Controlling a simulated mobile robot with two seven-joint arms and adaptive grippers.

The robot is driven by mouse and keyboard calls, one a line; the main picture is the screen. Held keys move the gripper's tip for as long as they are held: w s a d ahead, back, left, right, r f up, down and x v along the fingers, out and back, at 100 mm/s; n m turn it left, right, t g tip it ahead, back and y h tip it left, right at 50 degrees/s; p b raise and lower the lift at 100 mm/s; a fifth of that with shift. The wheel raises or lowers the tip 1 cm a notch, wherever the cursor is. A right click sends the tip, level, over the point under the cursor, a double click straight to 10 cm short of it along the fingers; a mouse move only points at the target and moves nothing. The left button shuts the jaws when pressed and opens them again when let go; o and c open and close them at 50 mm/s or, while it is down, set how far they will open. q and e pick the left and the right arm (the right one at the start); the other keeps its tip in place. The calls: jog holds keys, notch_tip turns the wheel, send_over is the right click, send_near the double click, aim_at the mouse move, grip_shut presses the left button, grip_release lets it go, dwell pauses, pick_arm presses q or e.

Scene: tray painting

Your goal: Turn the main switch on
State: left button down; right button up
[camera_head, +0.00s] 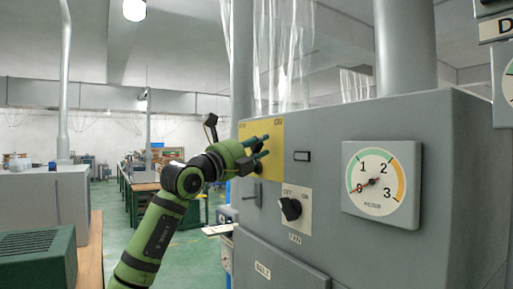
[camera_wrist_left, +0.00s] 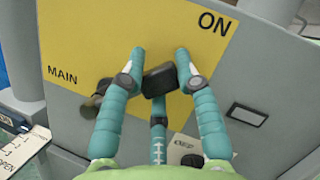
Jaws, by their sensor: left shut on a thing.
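The main switch has a black handle, seen in the left wrist view (camera_wrist_left: 160,80) in front of a yellow plate (camera_wrist_left: 100,40) marked MAIN and ON. In the head view the left gripper (camera_head: 264,146) reaches the yellow plate (camera_head: 274,128) on the grey cabinet from the left. There the fingers largely hide the handle, and I cannot tell its exact turn. My right gripper is in neither view.
A black fan knob (camera_head: 290,209), marked OFF and ON, sits below right of the plate. A small dark rectangular window (camera_head: 302,156) is beside the plate. A round gauge (camera_head: 381,185) further right reads near 0. A green box (camera_head: 38,258) stands at the left.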

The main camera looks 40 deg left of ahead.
pick_arm(q)
jog(key=shift+w+d+f, duration=0.1)
jog(key=shift+d+f, duration=0.05)
jog(key=shift+f, duration=0.1)
jog(key=c, duration=0.9)
grip_release()
jog(key=shift+r, duration=0.1)
jog(key=shift+v, duration=6.05)
